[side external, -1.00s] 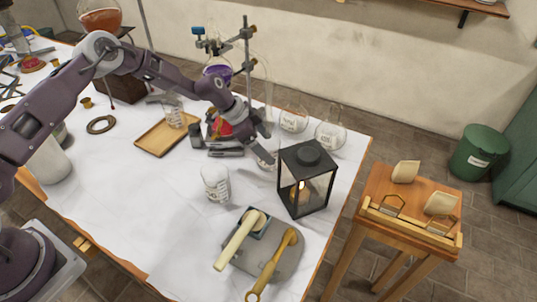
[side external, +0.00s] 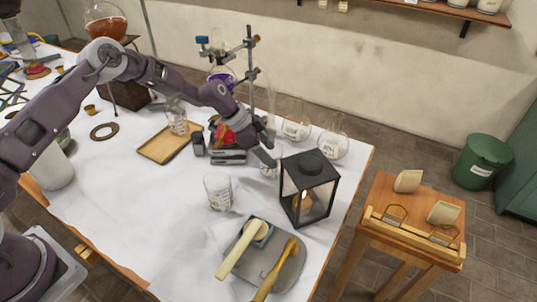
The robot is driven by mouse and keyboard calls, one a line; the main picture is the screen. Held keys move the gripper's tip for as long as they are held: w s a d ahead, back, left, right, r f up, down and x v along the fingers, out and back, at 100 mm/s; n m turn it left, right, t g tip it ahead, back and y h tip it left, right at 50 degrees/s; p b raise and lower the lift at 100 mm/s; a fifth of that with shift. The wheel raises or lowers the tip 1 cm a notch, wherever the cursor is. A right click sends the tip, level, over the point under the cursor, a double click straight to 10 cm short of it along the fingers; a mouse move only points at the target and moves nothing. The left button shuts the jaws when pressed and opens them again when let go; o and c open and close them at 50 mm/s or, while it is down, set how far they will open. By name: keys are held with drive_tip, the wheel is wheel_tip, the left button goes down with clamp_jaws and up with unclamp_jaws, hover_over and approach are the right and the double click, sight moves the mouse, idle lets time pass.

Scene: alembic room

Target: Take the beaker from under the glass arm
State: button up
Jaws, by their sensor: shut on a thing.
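My gripper (side external: 264,155) is low over the back right of the table, beside the lab stand and left of the lantern. It is shut on a small clear glass beaker (side external: 270,170), which shows only in part below the dark fingers. I cannot tell whether the beaker touches the table. The glass arm is hard to make out among the thin glassware around the metal stand (side external: 250,75). A purple-filled flask (side external: 221,78) hangs on that stand, behind my wrist.
A black lantern (side external: 309,188) with a lit candle stands close right of my gripper. Labelled flasks (side external: 333,144) stand behind it. A white-marked beaker (side external: 218,192) stands in front, and a wooden tray (side external: 160,149) lies left. The front left of the table is clear.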

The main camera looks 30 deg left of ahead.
drive_tip(key=shift+r, duration=0.35)
drive_tip(key=s, duration=0.7)
drive_tip(key=shift+s, duration=0.25)
wheel_tip(320, 180, up, 14)
drive_tip(key=shift+s+f, duration=0.15)
drive_tip(key=shift+s, duration=0.1)
wheel_tip(320, 180, up, 6)
idle(1.0)
